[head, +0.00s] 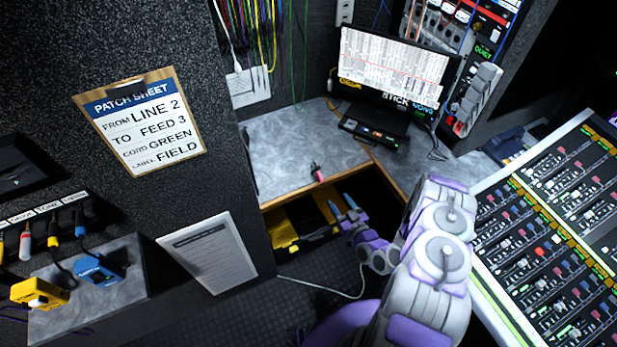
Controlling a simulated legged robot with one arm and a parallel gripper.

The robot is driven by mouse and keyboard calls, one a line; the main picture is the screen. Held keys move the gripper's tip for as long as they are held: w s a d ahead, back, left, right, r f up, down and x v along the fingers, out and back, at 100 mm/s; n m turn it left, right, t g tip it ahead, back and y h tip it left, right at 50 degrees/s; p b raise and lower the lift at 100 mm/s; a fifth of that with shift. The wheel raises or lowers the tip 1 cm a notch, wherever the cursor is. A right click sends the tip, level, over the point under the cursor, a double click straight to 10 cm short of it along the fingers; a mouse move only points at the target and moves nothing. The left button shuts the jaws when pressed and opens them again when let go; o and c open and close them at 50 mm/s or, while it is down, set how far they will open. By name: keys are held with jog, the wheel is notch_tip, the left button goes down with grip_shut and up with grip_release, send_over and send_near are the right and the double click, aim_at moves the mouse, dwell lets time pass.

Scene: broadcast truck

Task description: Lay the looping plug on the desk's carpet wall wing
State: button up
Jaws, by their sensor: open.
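A small pink plug (318,173) with a dark tip is on the grey desk wing (275,150) beside the dark carpeted wall, close to its wooden front edge. I cannot tell whether a looped cord is attached to it. My gripper (342,206) is open, with its two blue-tipped fingers pointing up and left. It is apart from the plug, lower and slightly right of it in the head view. Nothing shows between the fingers.
A yellow open bin (290,235) sits under the desk edge. A monitor (390,70) and a black box (375,132) stand at the desk's back. A mixing console (560,220) fills the right. A clipboard (145,125) hangs left. A pale cable (325,288) crosses the floor.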

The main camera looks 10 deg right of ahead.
jog(key=b, duration=0.3)
send_near(318, 170)
jog(key=x, duration=0.2)
jog(key=f+x, duration=0.1)
jog(key=x, duration=0.2)
jog(key=shift+w+a, duration=0.1)
jog(key=shift+t, duration=0.3)
jog(key=shift+b+x, duration=1)
jog(key=shift+x, duration=1.95)
grip_shut()
